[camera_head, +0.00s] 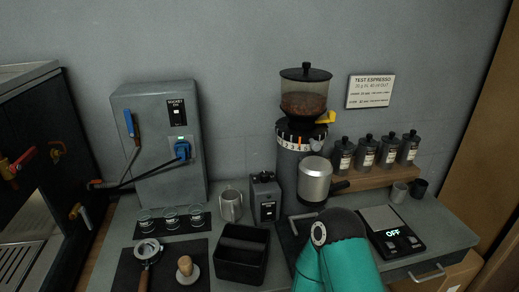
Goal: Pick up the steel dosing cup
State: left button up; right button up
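A small grey metal-looking cup (399,191), which I take to be the steel dosing cup, stands upright on the counter at the right. It is just left of a small dark cup (419,188) and behind the scale. My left gripper is not in view.
A black scale (394,241) reading OFF sits at the right. A steel pitcher (231,205), black bin (241,255), tamper (187,272) and portafilter (147,251) crowd the left.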

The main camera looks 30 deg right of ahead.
aim_at(398, 193)
jog(key=u, duration=1.25)
jog(key=i, duration=0.15)
jog(key=z, duration=3.15)
